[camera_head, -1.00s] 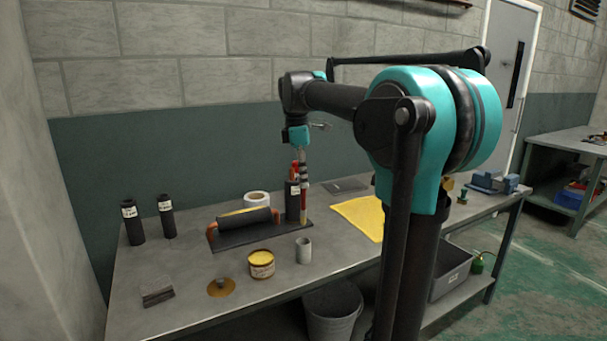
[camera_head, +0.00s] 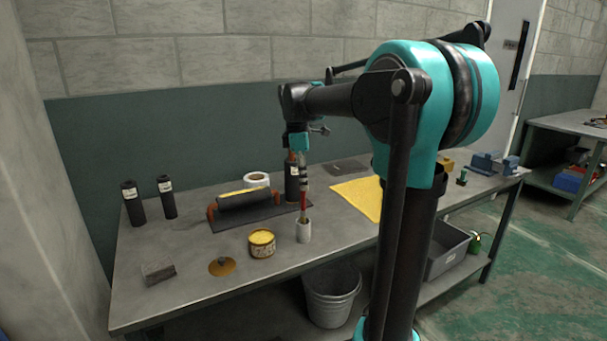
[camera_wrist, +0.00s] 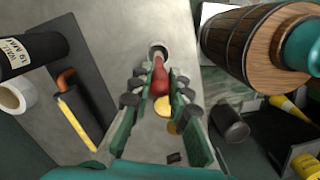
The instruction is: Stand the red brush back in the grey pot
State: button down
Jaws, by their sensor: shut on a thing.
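My gripper (camera_head: 303,165) is shut on the red brush (camera_head: 303,203) and holds it upright with its red part downward. The brush also shows between the fingers in the wrist view (camera_wrist: 160,76). The small grey pot (camera_head: 304,234) stands on the bench directly below the brush. In the head view, the brush's lower end meets the pot's rim. In the wrist view, the pot's mouth (camera_wrist: 157,48) shows just past the brush end. I cannot tell how far the end is inside the pot.
A yellow-topped tin (camera_head: 261,244) stands close left of the pot, with a brass disc (camera_head: 222,266) farther left. Behind are a dark tray (camera_head: 240,219) with a roller and a dark labelled cylinder (camera_head: 291,181). A yellow cloth (camera_head: 358,197) lies right. The bench's front edge is near.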

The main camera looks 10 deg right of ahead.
jog(key=shift+f, duration=1.85)
jog(key=c, duration=1.3)
grip_release()
jog(key=shift+c, duration=0.2)
notch_tip(320, 180, up, 12)
jog(key=a, duration=0.1)
jog(key=shift+w+a, duration=0.1)
